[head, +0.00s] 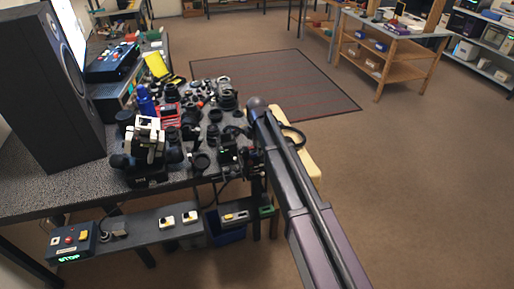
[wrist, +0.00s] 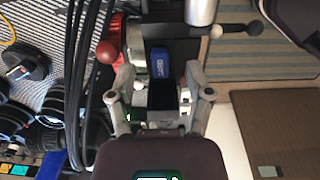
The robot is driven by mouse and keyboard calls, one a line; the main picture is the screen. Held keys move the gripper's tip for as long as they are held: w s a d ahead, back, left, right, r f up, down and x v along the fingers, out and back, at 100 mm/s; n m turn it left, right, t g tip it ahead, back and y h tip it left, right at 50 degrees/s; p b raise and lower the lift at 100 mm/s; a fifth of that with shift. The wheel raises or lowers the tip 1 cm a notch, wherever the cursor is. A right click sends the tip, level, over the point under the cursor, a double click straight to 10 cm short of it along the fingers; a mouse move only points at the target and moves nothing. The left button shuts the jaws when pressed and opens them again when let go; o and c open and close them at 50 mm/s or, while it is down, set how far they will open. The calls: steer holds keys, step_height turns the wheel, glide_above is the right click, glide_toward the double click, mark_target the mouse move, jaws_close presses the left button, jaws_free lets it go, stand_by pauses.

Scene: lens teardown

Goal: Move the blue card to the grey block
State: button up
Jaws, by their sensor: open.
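A small blue card (wrist: 161,62) with pale lettering shows in the wrist view, against a dark part between my fingertips. My gripper (wrist: 160,72) is open, with one finger to the left of the card and one to the right. I see no finger closed on the card. In the head view my gripper is small and dark among the parts at the bench's right end, and the card cannot be made out there. I cannot tell for sure which thing is the grey block.
The bench (head: 40,190) is crowded with dark lens parts. A black speaker (head: 45,85) stands at its left. A red ball knob (wrist: 107,52) and black cables (wrist: 80,70) lie close to my left finger. Open floor (head: 430,190) is to the right.

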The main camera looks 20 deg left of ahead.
steer(key=shift+f+b, duration=1)
steer(key=shift+f, duration=0.25)
jaws_close()
steer(key=shift+r+p, duration=1.15)
stand_by(1.4)
steer(key=shift+r+p, duration=1.75)
steer(key=shift+r+p, duration=0.3)
steer(key=shift+p, duration=0.05)
